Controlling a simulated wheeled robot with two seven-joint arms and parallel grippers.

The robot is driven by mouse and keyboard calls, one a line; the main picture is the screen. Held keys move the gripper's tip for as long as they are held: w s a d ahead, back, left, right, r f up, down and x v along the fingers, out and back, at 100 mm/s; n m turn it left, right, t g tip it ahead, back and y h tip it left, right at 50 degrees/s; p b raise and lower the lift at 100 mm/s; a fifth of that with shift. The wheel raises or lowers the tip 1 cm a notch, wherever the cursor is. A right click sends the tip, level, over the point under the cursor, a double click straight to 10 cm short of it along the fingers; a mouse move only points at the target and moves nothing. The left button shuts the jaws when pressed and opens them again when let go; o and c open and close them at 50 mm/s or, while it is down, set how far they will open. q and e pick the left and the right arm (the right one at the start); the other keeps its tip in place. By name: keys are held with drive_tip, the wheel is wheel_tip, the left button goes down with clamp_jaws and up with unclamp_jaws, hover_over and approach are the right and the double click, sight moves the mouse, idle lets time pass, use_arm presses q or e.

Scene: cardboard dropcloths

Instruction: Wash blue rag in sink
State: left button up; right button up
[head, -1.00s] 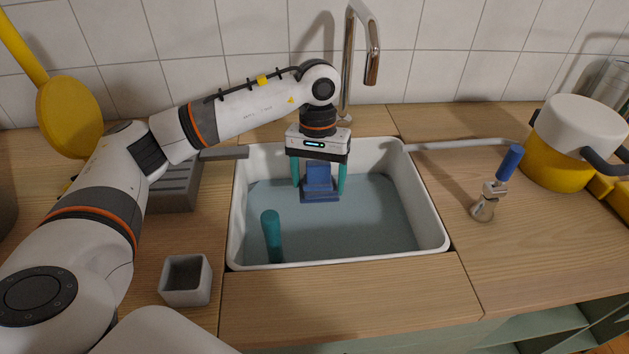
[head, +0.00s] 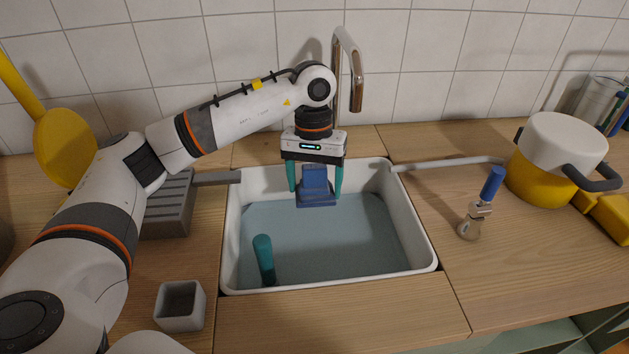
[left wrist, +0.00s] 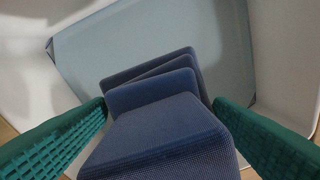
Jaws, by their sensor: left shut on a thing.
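The blue rag (head: 316,187) is folded and hangs between the green fingers of my left gripper (head: 315,180), at the back part of the sink. In the left wrist view the rag (left wrist: 165,125) fills the space between both fingers, so the gripper is shut on it. The white sink (head: 431,240) holds grey-blue water (head: 340,240). The rag is over the water; I cannot tell whether its lower edge touches it. The chrome faucet (head: 356,85) stands behind the sink, just right of my left gripper. My right gripper is not in view.
A teal cylinder (head: 264,262) stands upright in the sink's front left. A small grey cup (head: 180,306) and a grey ribbed block (head: 168,205) are left of the sink. A blue-handled tool (head: 480,205) and a white-and-yellow pot (head: 555,160) are on the right counter.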

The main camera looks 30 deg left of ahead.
sight(314, 167)
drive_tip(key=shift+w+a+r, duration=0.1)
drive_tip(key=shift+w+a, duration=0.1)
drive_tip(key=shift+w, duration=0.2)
use_arm(q)
drive_tip(key=shift+r+p, duration=1.05)
drive_tip(key=shift+r, duration=1)
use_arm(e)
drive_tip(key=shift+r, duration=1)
